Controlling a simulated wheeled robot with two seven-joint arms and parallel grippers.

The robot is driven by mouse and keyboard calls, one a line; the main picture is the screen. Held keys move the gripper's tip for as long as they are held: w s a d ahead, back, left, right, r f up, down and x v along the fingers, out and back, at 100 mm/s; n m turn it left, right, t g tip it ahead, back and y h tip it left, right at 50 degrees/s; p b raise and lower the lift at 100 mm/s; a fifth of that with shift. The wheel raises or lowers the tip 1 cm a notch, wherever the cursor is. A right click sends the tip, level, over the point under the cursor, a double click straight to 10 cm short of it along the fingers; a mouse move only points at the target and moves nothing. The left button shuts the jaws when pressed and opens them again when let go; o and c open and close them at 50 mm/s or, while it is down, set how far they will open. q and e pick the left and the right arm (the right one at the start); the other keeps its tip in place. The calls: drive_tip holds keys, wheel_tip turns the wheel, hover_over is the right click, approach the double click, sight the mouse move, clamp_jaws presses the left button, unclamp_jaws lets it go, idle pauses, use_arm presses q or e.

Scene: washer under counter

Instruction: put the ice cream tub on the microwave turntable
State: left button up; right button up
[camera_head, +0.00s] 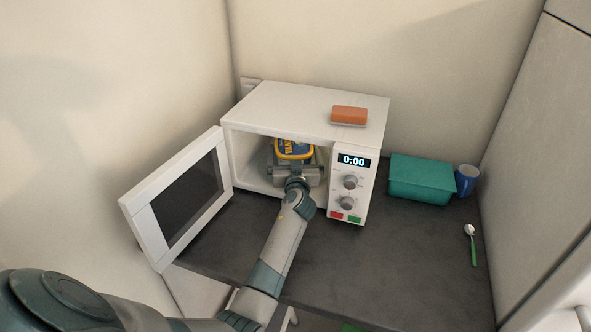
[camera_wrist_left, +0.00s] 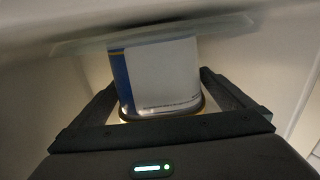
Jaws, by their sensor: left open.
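The ice cream tub (camera_head: 294,149), with a yellow-rimmed blue lid, is inside the open microwave (camera_head: 262,119). My left gripper (camera_head: 295,165) reaches in through the doorway, open, with its fingers on either side of the tub. In the left wrist view the tub (camera_wrist_left: 162,75) shows a white side with a blue stripe, between the spread fingers. That view looks upside down. The pale glassy turntable (camera_wrist_left: 225,26) spans its top, and the tub's base appears to rest against it. In the head view my gripper and the tub hide the turntable. My right gripper is not in view.
The microwave door (camera_head: 183,199) stands open to the left. A teal container (camera_head: 422,180), a blue mug (camera_head: 466,180) and a green-handled spoon (camera_head: 472,244) are on the right. The dark counter (camera_head: 400,265) is clear in front.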

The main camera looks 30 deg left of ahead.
use_arm(q)
drive_tip(key=b+v, duration=0.2)
drive_tip(key=v, duration=0.7)
drive_tip(key=shift+s+d, duration=0.1)
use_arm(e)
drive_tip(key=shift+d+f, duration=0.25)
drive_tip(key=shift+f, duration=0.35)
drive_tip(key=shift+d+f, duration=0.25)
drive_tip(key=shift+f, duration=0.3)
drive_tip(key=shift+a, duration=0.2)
use_arm(q)
drive_tip(key=shift+s+d, duration=0.1)
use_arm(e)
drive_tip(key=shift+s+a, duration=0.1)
